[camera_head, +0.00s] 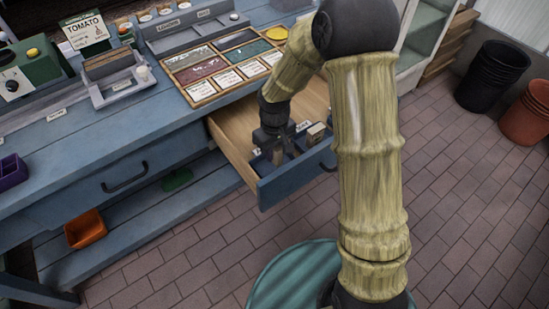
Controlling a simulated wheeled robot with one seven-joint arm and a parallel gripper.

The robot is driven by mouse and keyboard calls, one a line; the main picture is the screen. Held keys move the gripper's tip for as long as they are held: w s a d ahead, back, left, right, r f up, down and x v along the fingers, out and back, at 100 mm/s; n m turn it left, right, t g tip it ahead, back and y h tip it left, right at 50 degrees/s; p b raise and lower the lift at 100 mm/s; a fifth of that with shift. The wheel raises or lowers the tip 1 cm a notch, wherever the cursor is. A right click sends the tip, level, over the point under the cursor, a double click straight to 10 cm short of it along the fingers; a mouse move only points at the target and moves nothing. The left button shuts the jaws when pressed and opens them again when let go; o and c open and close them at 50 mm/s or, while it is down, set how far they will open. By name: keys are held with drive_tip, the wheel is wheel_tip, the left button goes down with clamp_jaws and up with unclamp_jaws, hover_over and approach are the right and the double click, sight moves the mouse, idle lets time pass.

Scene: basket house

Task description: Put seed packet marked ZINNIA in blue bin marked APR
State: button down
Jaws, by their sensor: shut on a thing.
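My gripper (284,153) points down into the open drawer (232,148), low among the small blue bins (262,165) near its front. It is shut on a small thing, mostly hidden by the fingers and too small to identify. I cannot read a ZINNIA marking anywhere. The blue bins carry small white labels, too small to read, so I cannot tell which one is APR. A tan packet-like item (316,132) stands in the right part of the drawer. My arm covers the drawer's right side.
A blue workbench (120,130) holds a wooden compartment tray (195,98), a grey caddy (118,85) and a TOMATO card (85,32). An orange bin (85,230) sits on the lower shelf. Black (492,75) and terracotta (527,112) pots stand on the brick floor at right.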

sight(274, 157)
drive_tip(key=shift+f+b, duration=0.45)
drive_tip(key=shift+f, duration=1.4)
drive_tip(key=shift+f, duration=0.15)
drive_tip(key=c, duration=1.2)
unclamp_jaws()
drive_tip(key=shift+r, duration=0.45)
wheel_tip(274, 157, up, 11)
drive_tip(key=p, duration=0.2)
drive_tip(key=shift+r+p, duration=0.2)
drive_tip(key=shift+p, duration=0.2)
